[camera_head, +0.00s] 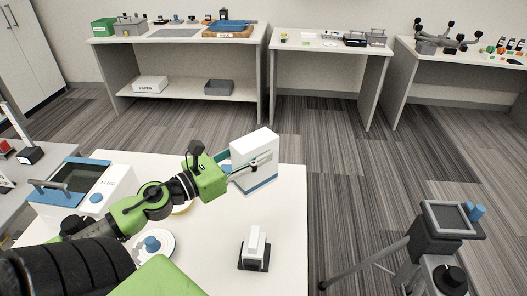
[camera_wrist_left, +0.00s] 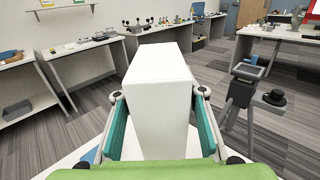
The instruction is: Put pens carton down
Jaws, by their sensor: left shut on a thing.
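The pens carton (camera_head: 256,150) is a white box with a blue band along its bottom, upright at the far right part of the white table (camera_head: 290,228). My left gripper (camera_head: 248,168) is shut on it, with a finger along its side. In the left wrist view the carton (camera_wrist_left: 160,80) fills the space between the two teal fingers of my left gripper (camera_wrist_left: 160,120). I cannot tell whether its bottom touches the table. My right gripper is in neither view.
A white machine with a dark lid window (camera_head: 85,185) stands at the table's left. A white device on a black base (camera_head: 255,246) stands at the front right. A blue-knobbed round dish (camera_head: 153,246) lies nearer the left. A tripod instrument (camera_head: 440,235) stands right of the table.

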